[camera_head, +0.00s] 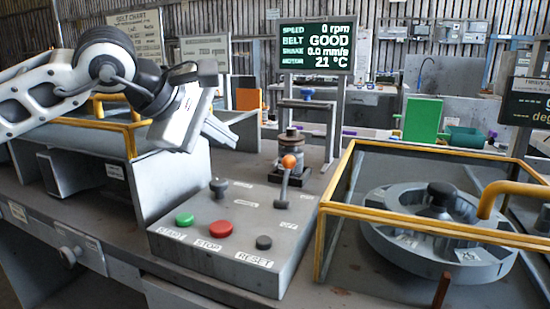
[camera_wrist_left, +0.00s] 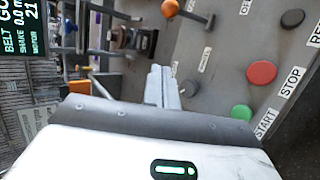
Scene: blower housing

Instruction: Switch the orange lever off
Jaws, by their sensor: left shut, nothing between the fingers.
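The lever has an orange ball knob (camera_head: 289,161) on a dark stem that rises from the grey control panel (camera_head: 262,262). It stands roughly upright in the head view, and a label that seems to read OFF (camera_head: 306,197) lies right of its base. In the left wrist view the orange knob (camera_wrist_left: 170,9) is at the top edge, its stem running right. My left gripper (camera_head: 228,138) is above the panel's back left, left of the lever and apart from it. Its closed fingers (camera_wrist_left: 162,80) hold nothing. My right gripper is not in view.
The panel has a green START button (camera_head: 184,219), red STOP button (camera_head: 221,229), dark RESET button (camera_head: 263,242) and black knob (camera_head: 218,187). A yellow-framed guard (camera_head: 323,245) around a round housing (camera_head: 385,225) stands to the right. A display (camera_head: 316,47) reads 0 rpm behind.

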